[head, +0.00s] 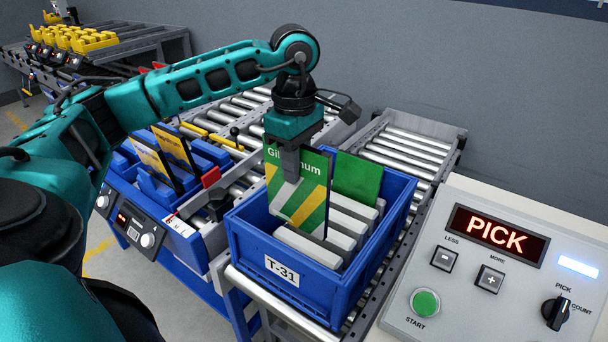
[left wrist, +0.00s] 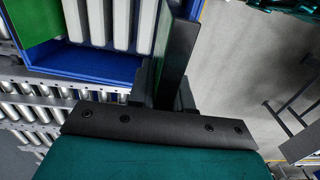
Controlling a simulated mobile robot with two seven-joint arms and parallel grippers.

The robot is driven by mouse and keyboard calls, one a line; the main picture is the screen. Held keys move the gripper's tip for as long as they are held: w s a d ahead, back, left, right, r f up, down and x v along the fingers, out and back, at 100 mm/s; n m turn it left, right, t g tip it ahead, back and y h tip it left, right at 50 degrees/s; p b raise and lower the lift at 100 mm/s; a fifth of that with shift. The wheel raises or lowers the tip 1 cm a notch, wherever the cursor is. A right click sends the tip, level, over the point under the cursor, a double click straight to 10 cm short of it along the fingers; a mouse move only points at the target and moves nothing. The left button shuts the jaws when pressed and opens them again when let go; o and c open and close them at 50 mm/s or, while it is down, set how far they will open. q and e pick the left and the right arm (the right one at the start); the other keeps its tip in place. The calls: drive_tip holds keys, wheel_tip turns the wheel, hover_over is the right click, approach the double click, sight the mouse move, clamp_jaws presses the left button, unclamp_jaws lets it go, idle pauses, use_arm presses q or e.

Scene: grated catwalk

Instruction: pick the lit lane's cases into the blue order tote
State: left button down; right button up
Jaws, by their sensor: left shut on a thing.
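My left gripper (head: 291,165) is shut on a green and yellow case (head: 312,203) with white lettering. It holds the case upright over the blue order tote (head: 248,238), the lower part of the case reaching inside the walls. The tote carries a T-31 label and has several pale grey upright dividers (head: 350,214). Another green case (head: 358,177) stands at the back of the tote; it also shows in the left wrist view (left wrist: 33,22). In the left wrist view the held case is seen nearly edge-on beside a dark finger. My right gripper is not in view.
Blue lanes left of the tote hold yellow and dark cases (head: 176,155). A control panel (head: 470,285) at the right has a display reading PICK, buttons and a knob. A roller conveyor (head: 410,150) runs behind the tote. Yellow bins (head: 75,38) stand far left.

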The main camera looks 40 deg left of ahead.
use_arm(q)
wheel_tip(320, 180, down, 3)
drive_tip(key=b, duration=0.5)
hover_over(297, 226)
drive_tip(key=shift+w+a+f, duration=0.1)
drive_tip(key=shift+a+f, duration=0.05)
drive_tip(key=shift+f, duration=1.1)
drive_tip(key=shift+w+a+f, duration=0.1)
drive_tip(key=shift+a+f, duration=0.05)
drive_tip(key=shift+f, duration=1.05)
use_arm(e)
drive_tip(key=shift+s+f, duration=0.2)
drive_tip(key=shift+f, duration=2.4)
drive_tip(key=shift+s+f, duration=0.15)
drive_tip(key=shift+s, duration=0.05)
